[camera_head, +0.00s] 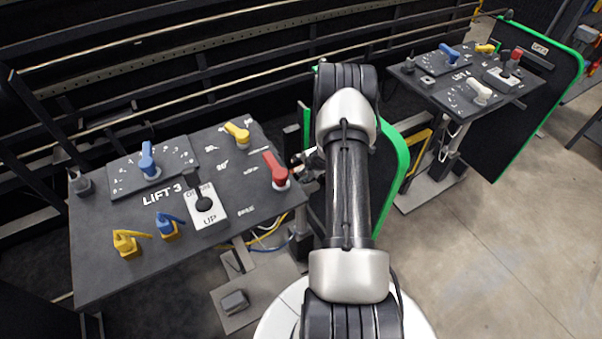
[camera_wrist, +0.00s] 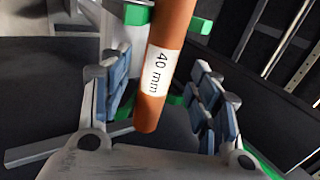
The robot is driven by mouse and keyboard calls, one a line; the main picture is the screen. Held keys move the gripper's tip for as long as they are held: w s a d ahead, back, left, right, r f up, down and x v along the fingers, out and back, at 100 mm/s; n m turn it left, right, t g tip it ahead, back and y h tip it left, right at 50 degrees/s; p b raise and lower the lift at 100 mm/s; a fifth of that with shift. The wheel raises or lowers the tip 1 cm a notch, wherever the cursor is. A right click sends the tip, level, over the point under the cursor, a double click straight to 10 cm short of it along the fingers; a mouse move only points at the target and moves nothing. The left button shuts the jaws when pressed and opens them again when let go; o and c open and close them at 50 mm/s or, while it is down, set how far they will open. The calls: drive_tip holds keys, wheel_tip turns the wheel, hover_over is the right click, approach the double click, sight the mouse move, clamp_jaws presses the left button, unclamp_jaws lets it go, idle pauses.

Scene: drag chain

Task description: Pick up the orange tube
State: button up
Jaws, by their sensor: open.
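The orange tube (camera_wrist: 172,28) shows in the wrist view, tilted slightly and running from the top edge down to a rounded lower end. A white label on it reads "40 mm". My gripper (camera_wrist: 163,88) is open, with one blue-padded finger to the left of the tube and one to the right. The tube appears between the fingers, with gaps visible on both sides. I cannot tell how deep between them it sits. In the head view my arm hides most of the gripper, and the tube is not seen there.
A dark LIFT 3 control panel (camera_head: 110,245) with yellow, blue and red levers stands left of my arm. A second panel (camera_head: 435,88) stands at the upper right. A green-edged board (camera_head: 398,150) is behind my arm. Concrete floor (camera_head: 480,260) is clear at the lower right.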

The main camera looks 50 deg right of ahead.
drive_tip(key=x, duration=0.3)
drive_tip(key=shift+s+b, duration=0.1)
drive_tip(key=shift+b, duration=0.3)
drive_tip(key=shift+c, duration=0.3)
clamp_jaws()
drive_tip(key=shift+r, duration=0.1)
